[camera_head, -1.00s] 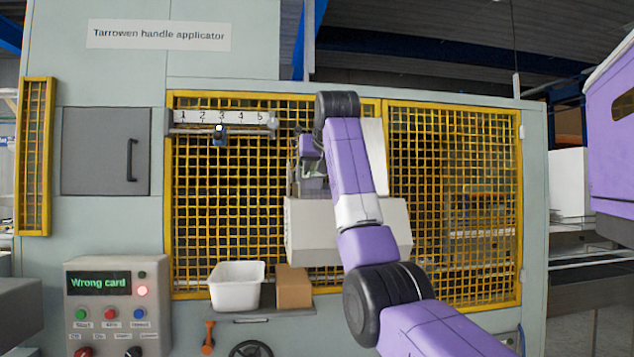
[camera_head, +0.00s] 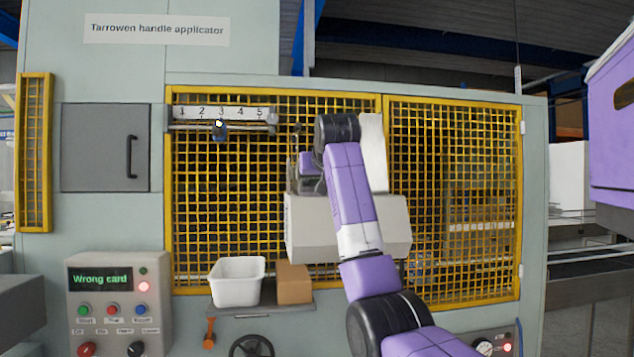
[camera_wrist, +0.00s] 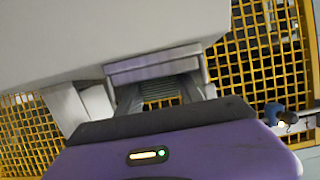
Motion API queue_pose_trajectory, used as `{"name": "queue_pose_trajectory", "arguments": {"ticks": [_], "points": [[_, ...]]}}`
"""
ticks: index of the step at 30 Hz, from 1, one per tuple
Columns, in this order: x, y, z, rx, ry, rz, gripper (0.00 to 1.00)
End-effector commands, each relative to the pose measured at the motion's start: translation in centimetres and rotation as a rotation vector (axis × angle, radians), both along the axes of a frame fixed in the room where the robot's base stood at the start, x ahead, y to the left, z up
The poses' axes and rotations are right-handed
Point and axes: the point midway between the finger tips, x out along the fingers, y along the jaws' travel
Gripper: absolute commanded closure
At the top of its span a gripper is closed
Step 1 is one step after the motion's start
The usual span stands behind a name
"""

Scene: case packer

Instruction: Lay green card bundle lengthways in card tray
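My gripper (camera_head: 308,178) is up at the pale grey box-shaped housing (camera_head: 302,232) on the front of the machine, partly hidden behind my arm. In the wrist view the area between my fingers (camera_wrist: 163,92) shows a small dull green ribbed patch under a grey ledge. I cannot tell whether this patch is the green card bundle, nor whether my fingers press on anything. The card tray cannot be made out for certain; the housing also fills the upper left of the wrist view (camera_wrist: 90,35).
Yellow mesh guards (camera_head: 455,200) stand behind the housing. A white bin (camera_head: 237,283) and brown box (camera_head: 293,284) sit on a shelf below. The panel display (camera_head: 99,280) reads "Wrong card" beside a lit red lamp.

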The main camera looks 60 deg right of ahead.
Motion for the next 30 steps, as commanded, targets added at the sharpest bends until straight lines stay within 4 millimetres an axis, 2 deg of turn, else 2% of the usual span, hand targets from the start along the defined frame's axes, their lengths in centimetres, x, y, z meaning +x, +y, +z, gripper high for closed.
{"name": "queue_pose_trajectory", "arguments": {"ticks": [13, 30], "points": [[-0.2, 0.3, 0.4, -0.002, -0.001, 0.0, 0.5], [-6.3, 7.5, 4.3, -0.002, -0.002, 0.001, 0.5]]}}
